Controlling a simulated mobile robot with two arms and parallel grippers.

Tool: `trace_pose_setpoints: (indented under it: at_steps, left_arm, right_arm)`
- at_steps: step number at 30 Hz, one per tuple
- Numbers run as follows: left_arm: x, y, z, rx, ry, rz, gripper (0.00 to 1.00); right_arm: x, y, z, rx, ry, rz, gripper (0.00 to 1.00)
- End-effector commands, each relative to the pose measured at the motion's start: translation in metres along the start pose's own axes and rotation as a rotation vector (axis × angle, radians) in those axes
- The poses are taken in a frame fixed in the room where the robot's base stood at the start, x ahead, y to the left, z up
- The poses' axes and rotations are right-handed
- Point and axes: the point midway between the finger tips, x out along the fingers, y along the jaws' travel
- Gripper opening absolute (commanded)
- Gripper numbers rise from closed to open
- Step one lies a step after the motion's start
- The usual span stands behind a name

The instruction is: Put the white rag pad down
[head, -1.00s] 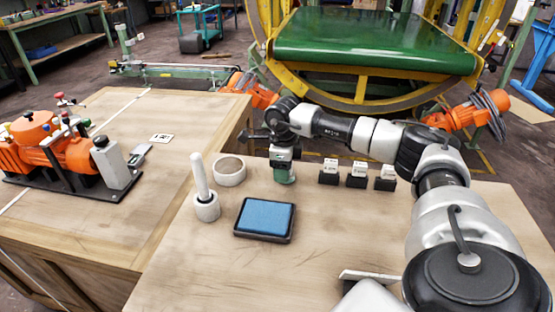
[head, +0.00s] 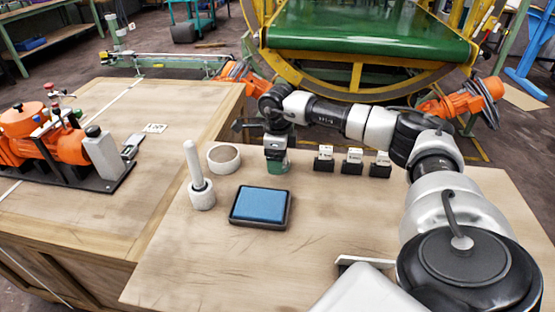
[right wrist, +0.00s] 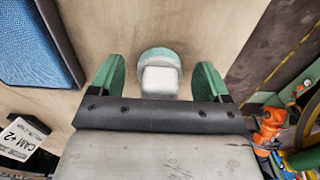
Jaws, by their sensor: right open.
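In the right wrist view the white rag pad (right wrist: 160,78) shows as a small pale block with a rounded green-grey edge. It lies between the green fingertips of my right gripper (right wrist: 159,80), with gaps on both sides. The fingers are open. In the head view my right gripper (head: 276,162) points down at the wooden table (head: 220,270), behind the blue pad in its dark tray (head: 260,206). The rag pad is hidden there by the gripper. My left gripper is not in view.
A white ring (head: 223,158) and a white post on a round base (head: 199,178) stand left of the gripper. Several black blocks with white labels (head: 352,161) stand to its right. An orange machine (head: 50,140) is at far left.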

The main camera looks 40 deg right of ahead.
Motion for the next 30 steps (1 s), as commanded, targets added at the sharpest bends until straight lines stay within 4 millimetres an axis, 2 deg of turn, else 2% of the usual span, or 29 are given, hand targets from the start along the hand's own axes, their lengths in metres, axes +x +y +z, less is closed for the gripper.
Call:
trace_pose_setpoints:
  at_steps: [1, 7, 13, 18, 30]
  left_arm:
    - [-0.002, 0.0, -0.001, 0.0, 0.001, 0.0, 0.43]
    - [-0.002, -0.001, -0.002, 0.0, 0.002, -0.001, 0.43]
    - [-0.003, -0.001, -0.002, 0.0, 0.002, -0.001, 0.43]
    - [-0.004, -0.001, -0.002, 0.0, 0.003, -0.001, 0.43]
    - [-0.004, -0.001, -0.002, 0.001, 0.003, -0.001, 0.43]
  right_arm:
    - [-0.014, -0.001, 0.001, 0.001, -0.006, -0.004, 0.78]
    - [-0.057, 0.005, -0.001, 0.001, -0.008, -0.004, 0.78]
    - [-0.089, 0.006, -0.001, 0.001, -0.004, -0.003, 0.78]
    - [-0.1, 0.006, -0.002, 0.0, -0.003, -0.002, 0.78]
    - [-0.101, 0.007, -0.002, 0.0, -0.003, -0.001, 0.78]
